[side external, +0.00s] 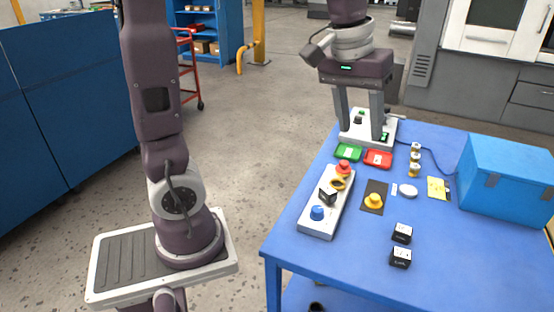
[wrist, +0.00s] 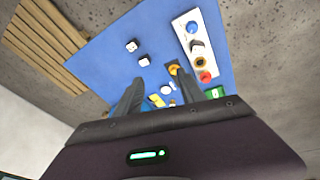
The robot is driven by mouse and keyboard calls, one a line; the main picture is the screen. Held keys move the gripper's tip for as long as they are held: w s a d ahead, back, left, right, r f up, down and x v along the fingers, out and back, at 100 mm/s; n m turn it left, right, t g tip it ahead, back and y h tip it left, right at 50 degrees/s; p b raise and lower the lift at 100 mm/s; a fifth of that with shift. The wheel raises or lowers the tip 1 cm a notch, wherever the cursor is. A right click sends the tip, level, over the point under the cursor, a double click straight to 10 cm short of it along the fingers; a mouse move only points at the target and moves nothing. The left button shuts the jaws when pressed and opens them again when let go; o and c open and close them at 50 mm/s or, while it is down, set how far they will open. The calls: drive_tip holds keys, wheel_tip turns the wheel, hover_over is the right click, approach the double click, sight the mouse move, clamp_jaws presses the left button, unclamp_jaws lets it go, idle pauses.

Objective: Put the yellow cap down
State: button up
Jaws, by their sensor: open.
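The yellow cap (side external: 374,201) sits on a dark rectangular pad (side external: 381,188) on the blue table. In the wrist view a yellow spot that looks like the cap (wrist: 174,70) shows by the tip of the right finger, partly hidden. My gripper (side external: 361,132) is open and empty, raised above the back of the table, behind the cap and apart from it. Its two spread fingers also show in the wrist view (wrist: 157,75).
Left of the pad stands a white panel (side external: 318,222) with red, yellow, black and blue parts. Green (side external: 348,152) and red (side external: 378,159) trays lie behind. A blue box (side external: 507,180) stands right. Two small black-and-white blocks (side external: 402,233) sit in front.

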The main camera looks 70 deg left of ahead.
drive_tip(key=s+d+f+m+t, duration=0.2)
drive_tip(key=s+m, duration=0.3)
drive_tip(key=s, duration=1.2)
drive_tip(key=shift+s+d+m+t, duration=0.3)
drive_tip(key=shift+s+d+m, duration=0.1)
drive_tip(key=shift+d, duration=0.3)
